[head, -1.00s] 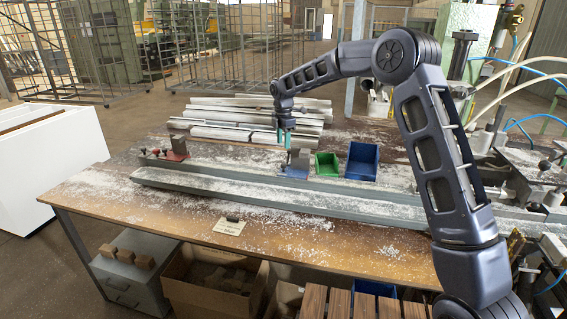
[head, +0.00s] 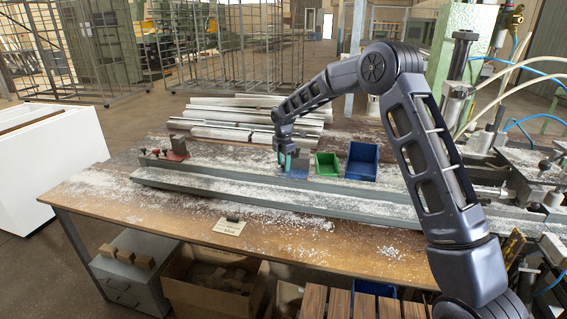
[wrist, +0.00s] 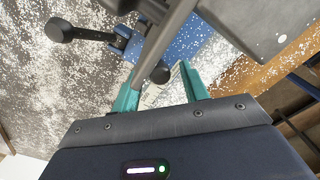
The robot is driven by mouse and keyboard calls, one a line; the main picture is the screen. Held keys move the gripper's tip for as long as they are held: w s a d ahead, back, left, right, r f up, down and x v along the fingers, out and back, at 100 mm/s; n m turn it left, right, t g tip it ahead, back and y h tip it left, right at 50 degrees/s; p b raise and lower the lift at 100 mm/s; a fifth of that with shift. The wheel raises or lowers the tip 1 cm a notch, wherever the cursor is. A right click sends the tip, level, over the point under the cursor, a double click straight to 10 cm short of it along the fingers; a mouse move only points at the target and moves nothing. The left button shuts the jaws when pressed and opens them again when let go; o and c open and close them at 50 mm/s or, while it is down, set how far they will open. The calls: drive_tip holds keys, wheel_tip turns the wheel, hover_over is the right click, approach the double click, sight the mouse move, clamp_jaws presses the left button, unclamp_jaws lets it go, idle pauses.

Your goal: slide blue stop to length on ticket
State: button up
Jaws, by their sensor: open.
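The blue stop (head: 295,174) sits on the rear rail of the bench, with an upright grey block on it. In the wrist view its blue plate (wrist: 188,42) lies beyond my fingers, with a black knob (wrist: 59,30) on a bar at the left. My gripper (head: 287,164) is low at the stop's left side, its teal fingers open. In the wrist view a grey rod (wrist: 166,48) with a rounded dark end reaches between or just over the open fingers (wrist: 162,88); I cannot tell if they touch it. The ticket (head: 229,227) lies on the bench front, its writing too small to read.
A red stop (head: 176,152) with knobs stands farther left on the rail (head: 230,168). A green bin (head: 327,164) and a blue bin (head: 361,161) stand close to the right of the blue stop. Profiles (head: 240,115) lie behind. White chips litter the bench.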

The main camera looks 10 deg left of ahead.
clamp_jaws()
drive_tip(key=d, duration=1.5)
drive_tip(key=shift+r, duration=0.1)
unclamp_jaws()
wheel_tip(320, 180, up, 11)
